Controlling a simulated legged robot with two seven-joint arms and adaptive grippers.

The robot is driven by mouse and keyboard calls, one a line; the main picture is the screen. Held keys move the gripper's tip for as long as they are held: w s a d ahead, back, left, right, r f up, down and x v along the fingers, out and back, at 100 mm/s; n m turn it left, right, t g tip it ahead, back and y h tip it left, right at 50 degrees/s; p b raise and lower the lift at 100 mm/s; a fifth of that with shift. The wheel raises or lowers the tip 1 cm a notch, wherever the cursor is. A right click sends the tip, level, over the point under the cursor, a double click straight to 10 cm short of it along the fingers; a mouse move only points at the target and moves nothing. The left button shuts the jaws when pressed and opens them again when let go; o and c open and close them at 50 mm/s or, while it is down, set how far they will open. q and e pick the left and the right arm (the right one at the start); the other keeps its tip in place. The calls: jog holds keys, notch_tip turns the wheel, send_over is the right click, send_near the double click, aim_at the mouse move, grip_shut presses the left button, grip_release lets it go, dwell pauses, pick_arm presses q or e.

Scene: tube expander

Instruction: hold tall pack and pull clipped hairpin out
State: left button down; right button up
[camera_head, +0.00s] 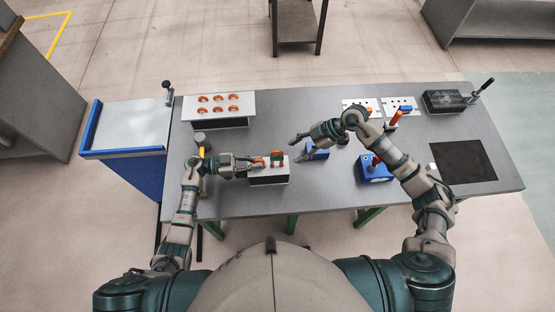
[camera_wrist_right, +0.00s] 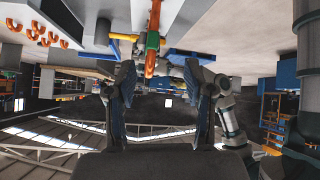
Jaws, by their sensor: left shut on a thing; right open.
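The tall pack (camera_head: 270,177) is a white block standing near the table's front edge in the head view. Orange-red loops stand up from its top. The right-hand one, the hairpin (camera_head: 278,157), is upright. An orange and green bar, apparently this hairpin, shows in the right wrist view (camera_wrist_right: 153,45). My left gripper (camera_head: 258,162) is shut at the pack's upper left end, by the other orange loop, partly hiding it. My right gripper (camera_head: 299,148) is open and empty, right of the hairpin and apart from it. Its fingers show in the wrist view (camera_wrist_right: 160,85).
A white tray (camera_head: 220,122) with several orange rings stands behind the pack. A blue block (camera_head: 318,153) lies below my right gripper, and a blue box (camera_head: 374,172) stands right of it. White plates (camera_head: 399,103) and a black mat (camera_head: 463,162) lie farther right.

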aim_at(276, 156)
jog(key=a+r+n+t+h, duration=0.2)
jog(key=a+r+n+h, duration=0.6)
jog(key=n, duration=0.7)
jog(key=shift+t+h, duration=0.3)
jog(key=shift+h, duration=0.4)
jog(key=f, duration=0.9)
jog(key=w+d+f, duration=0.1)
jog(key=f, duration=0.3)
jog(key=shift+f, duration=0.25)
grip_shut()
